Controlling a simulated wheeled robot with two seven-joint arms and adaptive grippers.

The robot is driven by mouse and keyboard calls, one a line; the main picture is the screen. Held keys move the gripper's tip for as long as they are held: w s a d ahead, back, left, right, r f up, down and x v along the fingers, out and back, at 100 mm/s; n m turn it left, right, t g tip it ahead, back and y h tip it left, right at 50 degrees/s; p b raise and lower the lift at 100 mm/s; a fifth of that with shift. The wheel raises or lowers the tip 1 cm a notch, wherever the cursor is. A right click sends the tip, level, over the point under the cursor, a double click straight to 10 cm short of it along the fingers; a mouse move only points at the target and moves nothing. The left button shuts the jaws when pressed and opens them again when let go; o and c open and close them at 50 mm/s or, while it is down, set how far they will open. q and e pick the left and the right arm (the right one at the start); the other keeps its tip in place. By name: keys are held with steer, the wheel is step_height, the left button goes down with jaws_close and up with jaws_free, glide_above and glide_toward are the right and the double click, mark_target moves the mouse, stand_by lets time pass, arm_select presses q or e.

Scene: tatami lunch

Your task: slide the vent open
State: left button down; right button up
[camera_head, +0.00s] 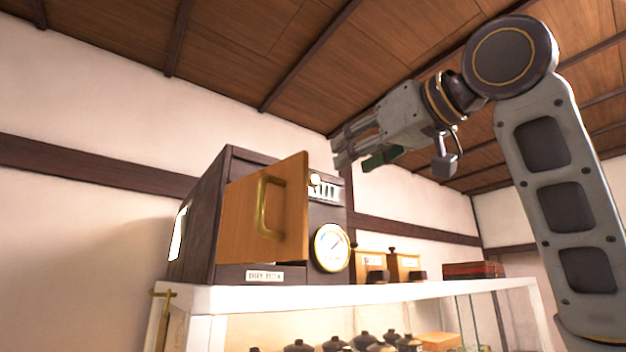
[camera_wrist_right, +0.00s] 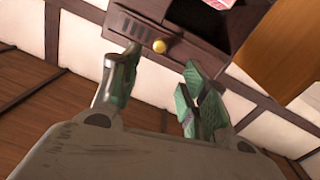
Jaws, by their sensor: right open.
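The vent (camera_head: 325,191) is a pale slotted strip high on the front of a dark wooden oven-like cabinet (camera_head: 331,215), beside the open door's edge. A small round knob (camera_head: 314,180) sits at the vent's left end. In the right wrist view the vent slots (camera_wrist_right: 116,24) and the yellow knob (camera_wrist_right: 159,46) show beyond my fingers. My right gripper (camera_head: 357,153) is open and empty, above and to the right of the vent in the head view. Its fingertips (camera_wrist_right: 160,70) stand either side of the knob's line, apparently short of it. My left gripper is out of view.
The cabinet's wooden door (camera_head: 240,225) with a brass handle (camera_head: 264,207) stands open on the left. A round dial (camera_head: 331,247) is below the vent. Small wooden boxes (camera_head: 369,264) and a red box (camera_head: 473,269) share the white shelf (camera_head: 250,297). Air above the cabinet is free.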

mark_target(315, 179)
steer(key=shift+w, duration=0.1)
steer(key=p+x, duration=0.4)
steer(key=x, duration=0.8)
steer(key=shift+r, duration=0.1)
steer(key=shift+p+x, duration=0.3)
steer(key=shift+x, duration=0.6)
jaws_close()
